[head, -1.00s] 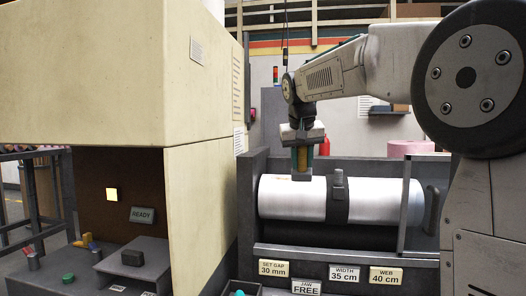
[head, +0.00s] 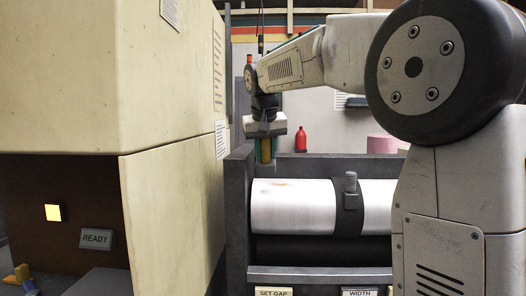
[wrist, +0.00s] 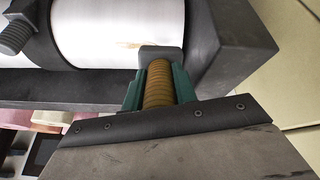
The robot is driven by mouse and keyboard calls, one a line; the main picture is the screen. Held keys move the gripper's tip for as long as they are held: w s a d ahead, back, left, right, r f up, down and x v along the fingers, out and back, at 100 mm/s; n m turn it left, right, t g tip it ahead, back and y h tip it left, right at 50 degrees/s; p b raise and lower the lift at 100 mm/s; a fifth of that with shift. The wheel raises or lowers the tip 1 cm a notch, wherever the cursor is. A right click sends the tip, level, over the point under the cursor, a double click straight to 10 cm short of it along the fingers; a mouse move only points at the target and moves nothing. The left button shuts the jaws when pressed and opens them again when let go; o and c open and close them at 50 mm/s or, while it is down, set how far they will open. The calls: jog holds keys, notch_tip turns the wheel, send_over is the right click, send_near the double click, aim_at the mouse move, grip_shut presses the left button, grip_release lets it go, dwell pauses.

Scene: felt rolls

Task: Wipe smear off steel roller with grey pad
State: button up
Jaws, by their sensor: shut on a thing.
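The white-looking steel roller (head: 300,212) lies across a dark grey frame. A thin tan smear (head: 283,184) marks its upper side near the left end; the smear also shows in the wrist view (wrist: 130,44). My gripper (head: 265,150) is above the roller's left end, left of the smear. Its green fingers (wrist: 158,92) are shut on the ribbed brown handle (wrist: 158,85) of the grey pad (wrist: 160,53). The pad points at the roller's end region, beside the smear. I cannot tell whether it touches the roller.
A dark band with a bolt-like knob (head: 350,190) crosses the roller to the right. The frame's end wall (head: 238,205) stands close left of the gripper. A large cream cabinet (head: 170,190) fills the left. A red bottle (head: 301,140) stands behind.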

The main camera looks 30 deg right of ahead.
aim_at(266, 162)
jog(key=shift+a, duration=0.1)
jog(key=shift+f, duration=0.1)
jog(key=shift+x, duration=2.35)
jog(key=shift+w+f, duration=0.1)
jog(key=shift+f, duration=0.35)
jog(key=shift+s+d+r, duration=0.1)
jog(key=shift+s+d, duration=0.45)
jog(key=shift+d, duration=0.3)
jog(key=shift+s+d, duration=0.55)
jog(key=shift+d, duration=0.3)
jog(key=shift+s+d, duration=0.1)
jog(key=shift+d, duration=0.05)
jog(key=shift+d, duration=0.1)
